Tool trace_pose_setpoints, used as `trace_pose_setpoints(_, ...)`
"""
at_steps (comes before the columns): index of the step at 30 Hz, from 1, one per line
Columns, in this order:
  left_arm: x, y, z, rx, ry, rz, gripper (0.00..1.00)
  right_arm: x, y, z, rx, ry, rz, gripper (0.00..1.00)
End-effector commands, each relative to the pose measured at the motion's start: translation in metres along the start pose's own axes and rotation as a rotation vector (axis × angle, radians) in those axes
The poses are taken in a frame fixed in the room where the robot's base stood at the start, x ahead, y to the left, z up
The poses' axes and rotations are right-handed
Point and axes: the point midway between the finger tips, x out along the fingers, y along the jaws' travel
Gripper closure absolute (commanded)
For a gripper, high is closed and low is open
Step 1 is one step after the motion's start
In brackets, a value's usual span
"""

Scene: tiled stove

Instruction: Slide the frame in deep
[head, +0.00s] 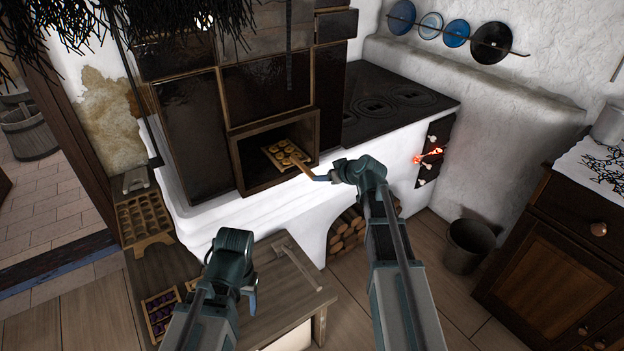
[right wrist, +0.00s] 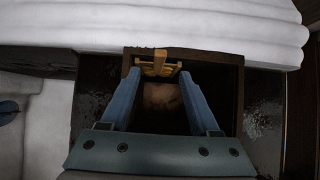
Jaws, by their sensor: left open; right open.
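The wooden frame (head: 284,154) holds round, orange-brown pieces and sits in the mouth of the dark square niche (head: 246,186) in the tiled stove. Its light wooden handle (head: 303,168) points out towards my right gripper (head: 322,178). In the right wrist view, the frame (right wrist: 147,69) shows just past the tips of my open right gripper (right wrist: 160,76), with its end centred between them. I cannot tell whether a finger touches it. My left gripper (head: 251,298) is lower left over the wooden bench, well apart from the frame. The niche's depth is dark.
A wooden bench (head: 290,300) stands in front of the stove. A rack with round hollows (head: 146,222) and a tray of dark purple fruit (head: 160,312) lie to the left. The black stove top (head: 395,100) and glowing firebox (head: 430,156) are to the right. A bucket (head: 470,245) stands on the floor.

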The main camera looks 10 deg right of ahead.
Motion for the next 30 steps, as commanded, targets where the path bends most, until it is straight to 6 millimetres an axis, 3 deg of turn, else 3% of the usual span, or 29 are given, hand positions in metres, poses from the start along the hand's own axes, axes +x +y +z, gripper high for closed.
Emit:
trace_pose_setpoints(15,0.045,0.004,-0.003,0.0,0.0,0.0,0.38,0.073,0.001,0.002,-0.001,-0.001,0.0,0.38)
trace_pose_setpoints(28,0.049,0.005,-0.003,0.0,0.0,0.0,0.38,0.083,0.0,0.0,0.0,-0.001,0.0,0.38)
trace_pose_setpoints(30,0.049,0.005,-0.003,0.0,0.0,0.0,0.38,0.083,0.0,0.0,0.0,-0.001,0.0,0.42)
